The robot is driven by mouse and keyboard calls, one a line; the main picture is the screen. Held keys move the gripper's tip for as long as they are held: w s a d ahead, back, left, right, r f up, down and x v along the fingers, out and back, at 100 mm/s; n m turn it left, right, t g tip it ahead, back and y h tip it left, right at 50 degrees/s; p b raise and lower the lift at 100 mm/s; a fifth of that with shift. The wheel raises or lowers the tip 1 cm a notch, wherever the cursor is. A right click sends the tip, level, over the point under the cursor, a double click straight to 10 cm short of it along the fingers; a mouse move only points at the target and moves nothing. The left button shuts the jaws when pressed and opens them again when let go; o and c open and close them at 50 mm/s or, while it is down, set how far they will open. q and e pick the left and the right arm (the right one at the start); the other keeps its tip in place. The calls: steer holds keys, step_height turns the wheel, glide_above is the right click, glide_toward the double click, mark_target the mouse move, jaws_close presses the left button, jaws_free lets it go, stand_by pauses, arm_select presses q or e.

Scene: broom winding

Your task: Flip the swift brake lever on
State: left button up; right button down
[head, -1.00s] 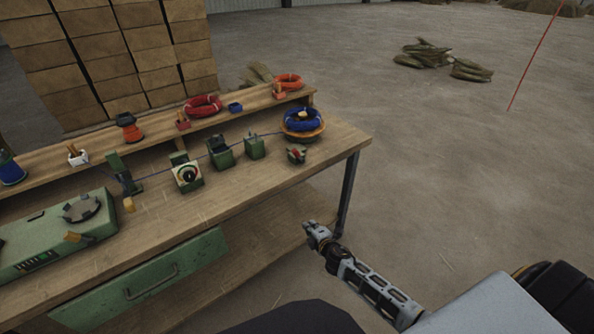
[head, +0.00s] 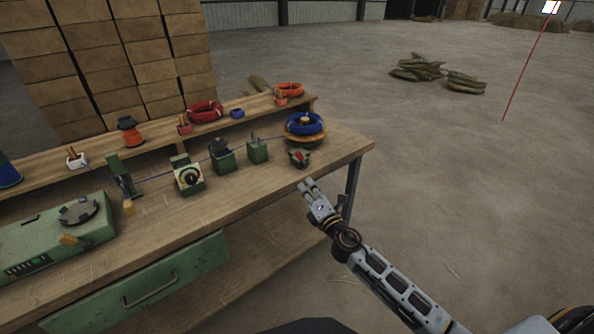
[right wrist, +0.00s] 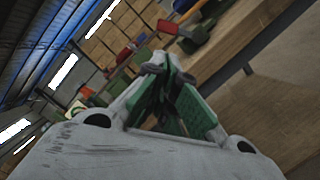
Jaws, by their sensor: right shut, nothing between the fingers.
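The swift (head: 290,135) is a round wooden holder with a coil of blue wire (head: 306,122) on it, at the right end of the bench. In front of it sits a small green brake box with a red lever (head: 301,156). The lever is too small to tell its setting. My right gripper (head: 307,184) is shut and empty. It is in front of the bench's right end, below the brake box in the picture and apart from it. Its closed fingers (right wrist: 163,75) show in the right wrist view. My left gripper is out of view.
The wooden bench (head: 240,190) carries a green dial box (head: 188,175), other green guides with blue wire running through them, and a green winding machine (head: 50,240) at the left. A rear shelf holds red and orange coils. Open floor lies to the right.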

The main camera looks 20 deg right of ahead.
mark_target(299, 156)
steer(key=shift+w, duration=0.2)
stand_by(0.3)
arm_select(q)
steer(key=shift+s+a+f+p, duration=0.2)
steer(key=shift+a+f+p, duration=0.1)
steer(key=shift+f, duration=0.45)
arm_select(e)
steer(key=shift+w+a+r, duration=0.2)
steer(key=shift+w, duration=1.4)
steer(key=shift+w+a+r, duration=0.15)
steer(key=shift+w+a, duration=0.1)
steer(key=shift+w, duration=1.3)
steer(key=shift+w+a+r, duration=0.2)
steer(key=shift+w, duration=1.4)
